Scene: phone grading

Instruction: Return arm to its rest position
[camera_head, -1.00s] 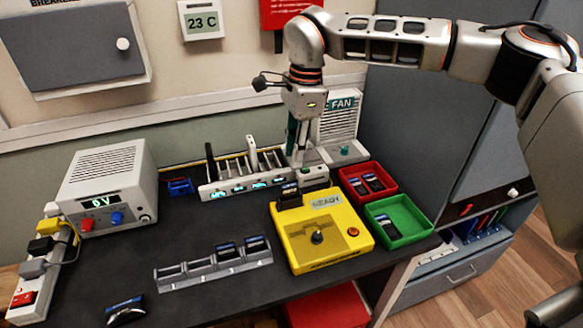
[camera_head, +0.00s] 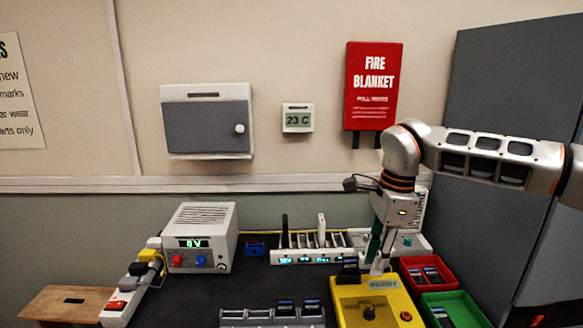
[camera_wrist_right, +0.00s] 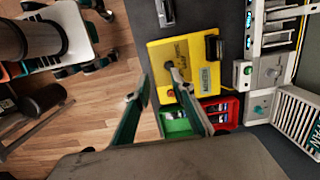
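My right arm comes in from the right in the head view, bent down at the wrist. Its gripper (camera_head: 376,262) hangs pointing down above the back of the yellow tester (camera_head: 350,312), in front of the fan. In the right wrist view my right gripper (camera_wrist_right: 162,82) shows its two green-padded fingers apart, with nothing between them. The yellow tester also shows there (camera_wrist_right: 160,52), beyond the fingertips. My left gripper is in neither view.
A red bin (camera_head: 449,264) and a green bin (camera_head: 478,314), both with phones, stand right of the tester. A charging rack (camera_head: 325,257), a power supply (camera_head: 208,222) and a phone rack (camera_head: 234,315) share the bench. A tall grey cabinet (camera_head: 500,110) stands at right.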

